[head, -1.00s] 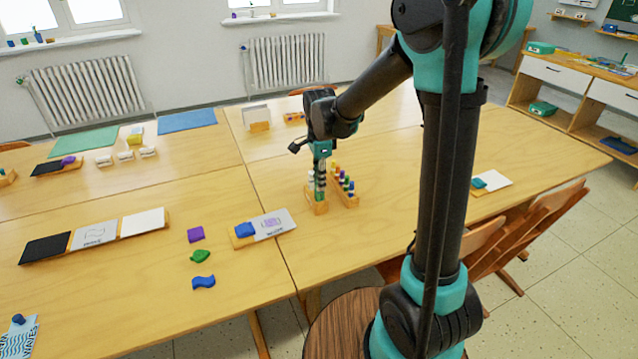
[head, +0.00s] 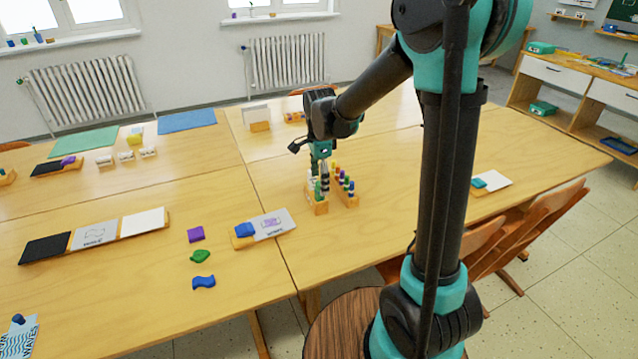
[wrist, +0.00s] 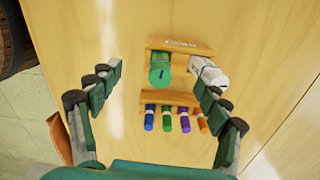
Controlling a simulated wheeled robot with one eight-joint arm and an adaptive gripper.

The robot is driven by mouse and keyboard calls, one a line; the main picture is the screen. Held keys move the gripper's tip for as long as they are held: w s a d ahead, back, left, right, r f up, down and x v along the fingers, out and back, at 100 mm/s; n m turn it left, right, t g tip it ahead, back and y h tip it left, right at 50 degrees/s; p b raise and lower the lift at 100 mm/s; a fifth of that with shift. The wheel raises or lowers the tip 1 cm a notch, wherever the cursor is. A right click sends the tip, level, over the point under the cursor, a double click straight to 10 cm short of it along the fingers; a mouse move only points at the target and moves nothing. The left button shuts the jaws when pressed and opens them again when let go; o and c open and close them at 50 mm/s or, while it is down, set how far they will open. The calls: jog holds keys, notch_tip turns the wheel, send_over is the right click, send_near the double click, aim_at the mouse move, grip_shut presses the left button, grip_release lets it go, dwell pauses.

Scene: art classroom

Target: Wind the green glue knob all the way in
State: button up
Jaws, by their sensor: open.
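The green glue knob (wrist: 160,70) is in the wrist view, a round green end with a dark mark on it, seen at the wooden glue holder (wrist: 165,46). My gripper (wrist: 157,79) is open, with one finger to the left of the knob and one to the right, both apart from it. In the head view my gripper (head: 319,180) points down over the holder (head: 319,209), and its fingers partly hide the glue sticks. A white glue stick (wrist: 208,73) stands right of the knob, close to the right finger.
A wooden rack (wrist: 170,97) with several coloured markers stands beside the glue holder; it also shows in the head view (head: 351,202). A block with a card (head: 270,224) lies to the left. Purple (head: 195,235), green (head: 200,256) and blue (head: 203,282) pieces lie farther left.

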jog(key=m, duration=0.5)
jog(key=shift+m, duration=0.3)
jog(key=m, duration=0.6)
jog(key=shift+c, duration=0.3)
jog(key=c, duration=1.5)
